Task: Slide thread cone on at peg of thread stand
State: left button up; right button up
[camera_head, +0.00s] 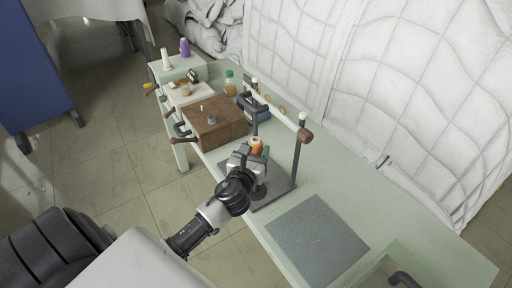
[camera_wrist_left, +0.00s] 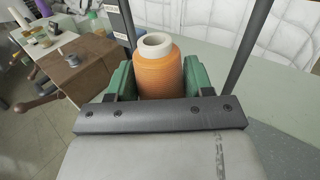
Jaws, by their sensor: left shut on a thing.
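An orange thread cone (camera_wrist_left: 159,75) with a pale top stands upright between the green-padded fingers of my left gripper (camera_wrist_left: 160,80), which is shut on it. In the head view the orange cone (camera_head: 257,143) shows at the tip of the left gripper (camera_head: 256,152), over the thread stand. The gripper hides part of the base, and I cannot see a peg under the cone. My right gripper is not in view.
A brown wooden box (camera_head: 213,124) with a knob stands left of the stand. Behind it are a green-capped bottle (camera_head: 230,83) and white (camera_head: 166,60) and purple (camera_head: 185,47) cones. A grey mat (camera_head: 318,240) lies on the table nearer right. White quilted duvet hangs behind.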

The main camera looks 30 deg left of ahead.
pick_arm(q)
jog(key=shift+s+r, duration=0.1)
jog(key=shift+s, duration=0.05)
jog(key=shift+f, duration=0.25)
notch_tip(320, 180, down, 5)
jog(key=b, duration=0.4)
jog(key=shift+d+f, duration=0.1)
jog(key=shift+f, duration=0.1)
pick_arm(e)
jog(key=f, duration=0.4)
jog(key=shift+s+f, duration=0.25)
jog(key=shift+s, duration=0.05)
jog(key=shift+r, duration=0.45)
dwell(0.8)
pick_arm(q)
jog(key=shift+f+b, duration=2.4)
jog(key=shift+f, duration=0.6)
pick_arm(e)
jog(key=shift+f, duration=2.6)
pick_arm(q)
jog(key=o, duration=1.1)
jog(key=shift+s, duration=0.1)
jog(key=shift+c, duration=0.2)
